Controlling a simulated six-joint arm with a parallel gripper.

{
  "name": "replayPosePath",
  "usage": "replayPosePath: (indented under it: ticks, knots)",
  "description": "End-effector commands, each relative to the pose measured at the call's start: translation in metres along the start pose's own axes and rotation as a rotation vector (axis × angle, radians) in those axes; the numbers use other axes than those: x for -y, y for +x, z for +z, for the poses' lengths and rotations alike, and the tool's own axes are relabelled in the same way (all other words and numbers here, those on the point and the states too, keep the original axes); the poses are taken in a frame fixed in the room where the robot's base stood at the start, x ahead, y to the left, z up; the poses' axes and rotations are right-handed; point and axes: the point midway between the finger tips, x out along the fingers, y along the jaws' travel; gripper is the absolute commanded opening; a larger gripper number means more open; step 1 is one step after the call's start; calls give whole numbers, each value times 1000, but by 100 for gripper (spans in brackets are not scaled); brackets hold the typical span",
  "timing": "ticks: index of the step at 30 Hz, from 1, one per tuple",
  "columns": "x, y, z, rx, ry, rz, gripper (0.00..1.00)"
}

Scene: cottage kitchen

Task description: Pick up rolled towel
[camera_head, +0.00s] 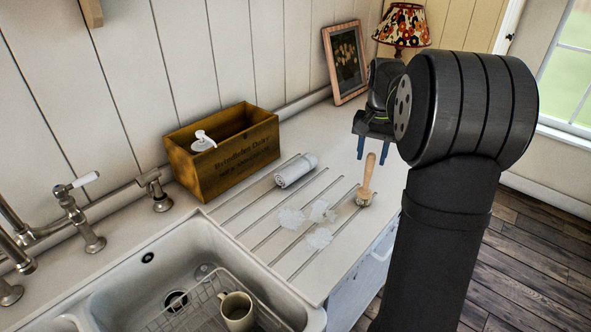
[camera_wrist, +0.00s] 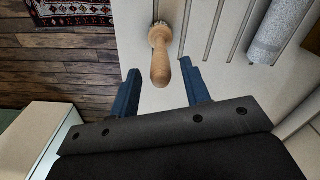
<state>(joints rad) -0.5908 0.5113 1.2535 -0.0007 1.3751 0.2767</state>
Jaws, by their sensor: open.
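The rolled towel (camera_head: 296,170) is a small pale grey roll lying on the grooved drainboard, just right of the wooden box. It also shows at the upper right of the wrist view (camera_wrist: 274,32), cut off by the top edge. My gripper (camera_head: 374,146) is open and empty, with its blue fingers pointing down above the right side of the counter. It is to the right of the towel and apart from it. In the wrist view the two blue fingertips (camera_wrist: 162,76) have the wooden brush handle showing between and beyond them.
A wooden-handled brush (camera_head: 367,182) stands on the drainboard below my gripper. A wooden box (camera_head: 222,150) with a white pump top is left of the towel. The sink (camera_head: 140,275) holds a rack and mug. A picture frame (camera_head: 345,62) and lamp stand behind.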

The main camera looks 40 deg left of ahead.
Motion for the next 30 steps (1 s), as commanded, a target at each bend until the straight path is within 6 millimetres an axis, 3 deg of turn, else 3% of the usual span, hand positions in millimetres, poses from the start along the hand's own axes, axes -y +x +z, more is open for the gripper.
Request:
replayPosePath:
  ticks: [4, 9, 10, 20, 30]
  knots:
    - [0, 0, 0, 0, 0, 0, 45]
    - [0, 0, 0, 0, 0, 0, 78]
    - [0, 0, 0, 0, 0, 0, 80]
    - [2, 1, 0, 3, 33, -11, 80]
    - [25, 15, -3, 86, 547, -166, 80]
